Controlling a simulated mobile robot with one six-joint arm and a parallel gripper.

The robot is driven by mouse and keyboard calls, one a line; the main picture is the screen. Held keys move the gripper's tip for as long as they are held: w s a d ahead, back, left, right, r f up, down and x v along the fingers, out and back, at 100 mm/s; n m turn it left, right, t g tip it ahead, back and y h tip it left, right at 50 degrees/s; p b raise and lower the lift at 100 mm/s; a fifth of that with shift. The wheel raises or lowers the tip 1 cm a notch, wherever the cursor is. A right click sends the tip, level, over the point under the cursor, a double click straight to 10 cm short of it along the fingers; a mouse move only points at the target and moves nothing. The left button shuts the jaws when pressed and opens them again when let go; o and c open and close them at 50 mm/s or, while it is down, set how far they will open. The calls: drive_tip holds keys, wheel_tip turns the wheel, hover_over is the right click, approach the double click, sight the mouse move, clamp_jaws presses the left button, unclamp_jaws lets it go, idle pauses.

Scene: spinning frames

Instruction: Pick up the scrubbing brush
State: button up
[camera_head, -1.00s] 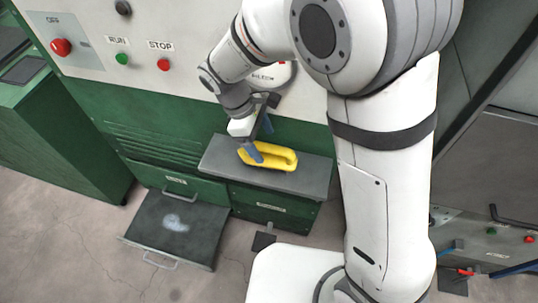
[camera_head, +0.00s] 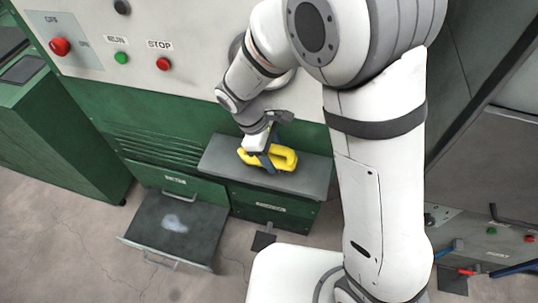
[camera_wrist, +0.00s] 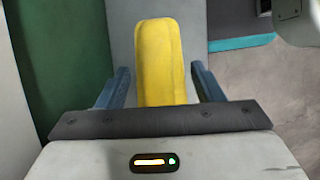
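The scrubbing brush (camera_head: 283,158) is yellow with a looped handle and lies on a grey shelf (camera_head: 222,160) on the front of the green machine. My gripper (camera_head: 262,158) is down at the brush, toward its left part. In the wrist view the brush (camera_wrist: 160,55) stands lengthwise between the two blue-grey fingers of my gripper (camera_wrist: 160,88). The fingers are open, one on each side, with a small gap to the brush on both sides. The brush's near end is hidden behind the gripper body.
An open drawer (camera_head: 160,245) with a pale patch in it sticks out below the shelf at left. The machine panel (camera_head: 200,90) with red and green buttons rises behind. A dark pedal (camera_head: 263,241) is on the floor. The shelf's right part is clear.

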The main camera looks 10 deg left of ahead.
drive_tip(key=c, duration=0.8)
drive_tip(key=shift+r, duration=0.1)
drive_tip(key=shift+s+a+r, duration=0.1)
drive_tip(key=shift+r, duration=0.1)
drive_tip(key=r, duration=0.6)
drive_tip(key=shift+s+r, duration=0.2)
drive_tip(key=shift+r, duration=0.2)
drive_tip(key=s, duration=0.6)
drive_tip(key=s+a, duration=0.1)
drive_tip(key=s, duration=0.6)
drive_tip(key=s+b, duration=0.1)
drive_tip(key=s, duration=0.5)
drive_tip(key=shift+s+a+f, duration=0.2)
drive_tip(key=shift+a, duration=0.05)
drive_tip(key=o, duration=0.5)
drive_tip(key=shift+c, duration=1.6)
